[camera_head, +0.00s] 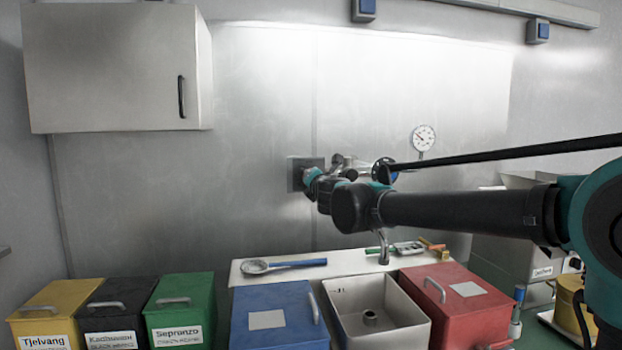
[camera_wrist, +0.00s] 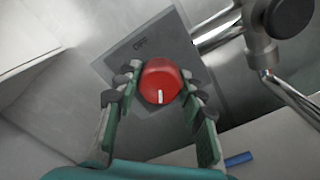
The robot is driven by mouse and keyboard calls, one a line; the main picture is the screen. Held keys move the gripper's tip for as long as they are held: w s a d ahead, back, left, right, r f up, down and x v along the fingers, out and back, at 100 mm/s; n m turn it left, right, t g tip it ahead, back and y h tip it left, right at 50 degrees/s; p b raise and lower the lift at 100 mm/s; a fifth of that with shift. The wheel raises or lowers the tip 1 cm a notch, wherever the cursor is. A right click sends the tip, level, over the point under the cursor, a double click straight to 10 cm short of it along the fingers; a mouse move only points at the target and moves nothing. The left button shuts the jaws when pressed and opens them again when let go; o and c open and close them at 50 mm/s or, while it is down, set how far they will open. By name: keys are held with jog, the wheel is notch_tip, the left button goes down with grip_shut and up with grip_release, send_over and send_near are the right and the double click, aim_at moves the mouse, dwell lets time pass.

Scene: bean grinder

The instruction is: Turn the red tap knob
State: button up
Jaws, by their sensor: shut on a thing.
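A white mark on the knob points toward the bottom of the picture. My gripper (camera_wrist: 161,88) is shut on the knob, with one finger on each side of it. In the head view the plate (camera_head: 297,174) is on the metal wall, and my arm hides the knob. The metal tap (camera_wrist: 262,48) is right of the knob in the wrist view, and its spout (camera_head: 382,246) hangs above the sink (camera_head: 345,290) in the head view.
A pressure gauge (camera_head: 422,138) is on the wall to the right. A white cupboard (camera_head: 110,70) hangs at upper left. Below stand a blue box (camera_head: 277,325), a red box (camera_head: 465,318) and several lidded boxes at left. A blue-handled strainer (camera_head: 256,267) lies on the counter.

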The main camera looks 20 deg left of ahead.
jog(key=o, duration=1.2)
jog(key=shift+s, duration=0.1)
jog(key=v, duration=1.2)
jog(key=shift+f, duration=0.1)
